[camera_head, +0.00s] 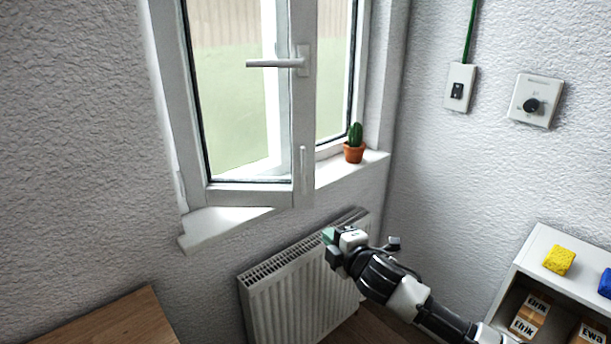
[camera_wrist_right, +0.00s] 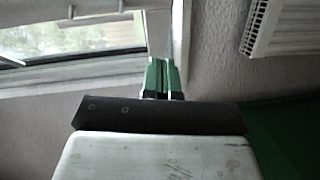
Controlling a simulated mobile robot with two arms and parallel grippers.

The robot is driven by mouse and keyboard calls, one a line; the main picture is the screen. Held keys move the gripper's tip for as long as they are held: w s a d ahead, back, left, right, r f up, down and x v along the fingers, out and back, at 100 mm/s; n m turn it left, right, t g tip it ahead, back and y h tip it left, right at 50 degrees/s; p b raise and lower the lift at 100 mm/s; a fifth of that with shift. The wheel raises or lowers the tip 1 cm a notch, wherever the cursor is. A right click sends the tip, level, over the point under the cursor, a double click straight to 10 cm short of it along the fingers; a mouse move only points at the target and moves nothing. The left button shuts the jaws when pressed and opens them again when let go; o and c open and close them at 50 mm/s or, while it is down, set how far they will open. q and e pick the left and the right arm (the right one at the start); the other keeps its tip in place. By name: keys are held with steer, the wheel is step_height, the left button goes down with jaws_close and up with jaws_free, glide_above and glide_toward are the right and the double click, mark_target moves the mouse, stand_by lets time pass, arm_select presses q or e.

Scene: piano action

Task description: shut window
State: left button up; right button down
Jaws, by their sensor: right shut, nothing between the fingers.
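The white-framed window sash (camera_head: 302,130) stands open into the room, swung out from its left side. Its lever handle (camera_head: 275,63) points left, level. A pale vertical grip (camera_head: 303,170) sits low on the sash's free edge. My right gripper (camera_head: 328,237) is shut and empty, below and right of the sash's lower corner, in front of the radiator and apart from the sash in the head view. In the right wrist view its green fingers (camera_wrist_right: 162,78) are together, with part of the window frame (camera_wrist_right: 75,72) behind them. My left gripper is not in view.
A potted cactus (camera_head: 354,145) stands on the right of the windowsill (camera_head: 215,226). A white radiator (camera_head: 290,305) is below. A white shelf (camera_head: 545,238) with a yellow sponge-like block (camera_head: 559,260) is at right. A wooden surface (camera_head: 110,322) is at lower left.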

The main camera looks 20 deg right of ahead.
step_height(320, 180, up, 8)
steer(key=s+a+n+t+y, duration=0.1)
steer(key=a+n, duration=0.1)
steer(key=w+p, duration=0.1)
steer(key=w, duration=0.3)
steer(key=w+p, duration=0.2)
steer(key=w, duration=0.2)
steer(key=w+p, duration=0.1)
steer(key=w, duration=0.3)
steer(key=shift+a+f, duration=0.2)
steer(key=shift+f, duration=0.05)
steer(key=shift+w+d+p, duration=0.3)
steer(key=shift+w, duration=0.15)
